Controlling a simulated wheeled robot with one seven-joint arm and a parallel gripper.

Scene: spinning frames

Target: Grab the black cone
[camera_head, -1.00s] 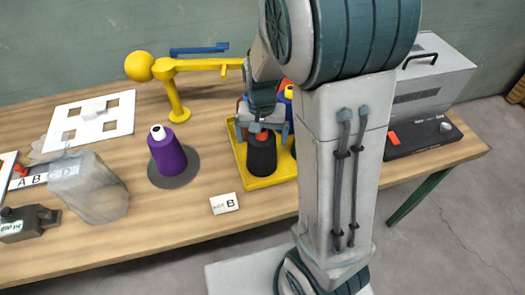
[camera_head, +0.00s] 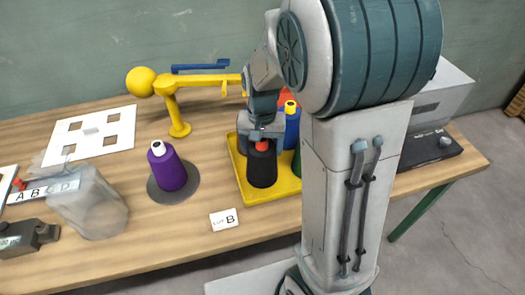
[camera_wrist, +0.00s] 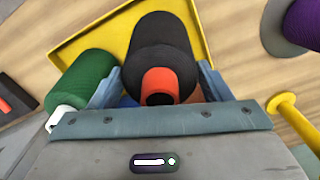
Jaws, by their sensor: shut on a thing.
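The black cone (camera_head: 262,169) with a red-orange tip stands upright at the yellow tray (camera_head: 286,190); I cannot tell whether its base touches the tray floor. My gripper (camera_head: 264,137) is above it, shut on its upper part. In the wrist view the cone (camera_wrist: 161,45) is between the two grey-blue fingers, its red-orange tip facing the camera. The gripper (camera_wrist: 158,84) hides part of the upper cone in the head view.
A green cone (camera_wrist: 80,82) is close beside one finger. A blue cone (camera_head: 292,128) stands behind in the tray. A purple cone (camera_head: 167,170) stands left on a grey disc. A yellow stand (camera_head: 173,105) is behind. A card (camera_head: 223,219) lies in front.

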